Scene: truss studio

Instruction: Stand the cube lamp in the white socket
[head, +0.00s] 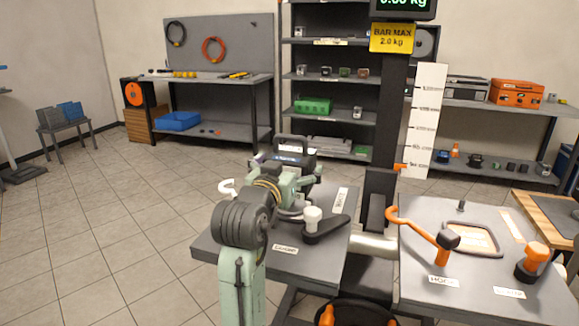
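I cannot make out a cube lamp for certain. A black box with a carrying handle (291,150) shows behind my arm at the left grey table (325,265), partly hidden; I cannot tell whether it is the lamp. A white round piece (312,216) stands upright on a dark lever-shaped base on this table; I cannot tell whether it is the white socket. My green and grey arm reaches over the left part of the table. Its wrist is near the box, but the gripper's fingers cannot be picked out, so neither opening nor grip is clear.
A white hook (228,187) shows left of my arm. A dark post (383,130) with a yellow sign rises between the two tables. The right table (420,300) carries an orange hook (410,222) and an orange knob (535,257). Open tiled floor (110,220) lies left.

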